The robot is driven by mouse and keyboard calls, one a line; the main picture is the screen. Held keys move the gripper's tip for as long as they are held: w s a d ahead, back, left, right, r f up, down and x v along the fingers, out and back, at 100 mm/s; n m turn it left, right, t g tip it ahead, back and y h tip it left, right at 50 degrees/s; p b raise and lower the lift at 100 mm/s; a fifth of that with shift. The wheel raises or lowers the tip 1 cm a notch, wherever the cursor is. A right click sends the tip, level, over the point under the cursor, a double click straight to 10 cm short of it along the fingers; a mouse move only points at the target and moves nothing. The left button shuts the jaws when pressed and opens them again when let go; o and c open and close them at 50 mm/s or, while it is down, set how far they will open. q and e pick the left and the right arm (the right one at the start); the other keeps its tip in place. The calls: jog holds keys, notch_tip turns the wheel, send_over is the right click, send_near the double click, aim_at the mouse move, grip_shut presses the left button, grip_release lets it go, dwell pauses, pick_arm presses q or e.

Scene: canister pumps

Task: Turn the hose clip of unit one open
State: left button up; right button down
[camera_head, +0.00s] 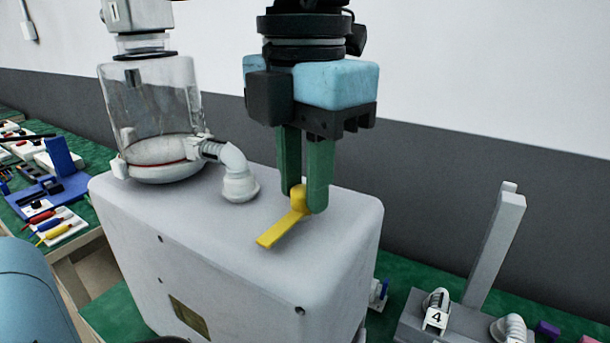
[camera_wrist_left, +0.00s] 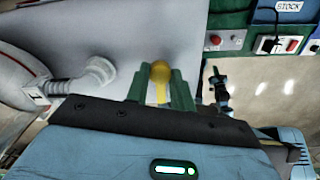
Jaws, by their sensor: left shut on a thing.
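A yellow lever (camera_head: 279,231) with a round knob, seemingly the hose clip, is on top of the white pump housing (camera_head: 220,265). Its flat arm points toward the front left in the head view. My left gripper (camera_head: 304,203) comes down from above with its green fingers shut on the knob end. The wrist view shows the yellow knob (camera_wrist_left: 160,72) between the two fingertips (camera_wrist_left: 159,88). The lever's lower joint is hidden by the fingers. A white hose elbow (camera_head: 238,178) stands beside it to the left, apart from the gripper. My right gripper is not in view.
A clear canister (camera_head: 155,105) stands on the housing at the back left. A grey stand with a post (camera_head: 494,240) and a part marked 4 (camera_head: 436,317) are at the lower right. A bench with blue fixtures (camera_head: 62,160) is at the left.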

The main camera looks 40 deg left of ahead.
aim_at(304, 189)
pick_arm(q)
jog(key=shift+n, duration=0.3)
jog(key=o, duration=1)
jog(key=shift+r+p, duration=0.5)
jog(key=shift+r, duration=3.45)
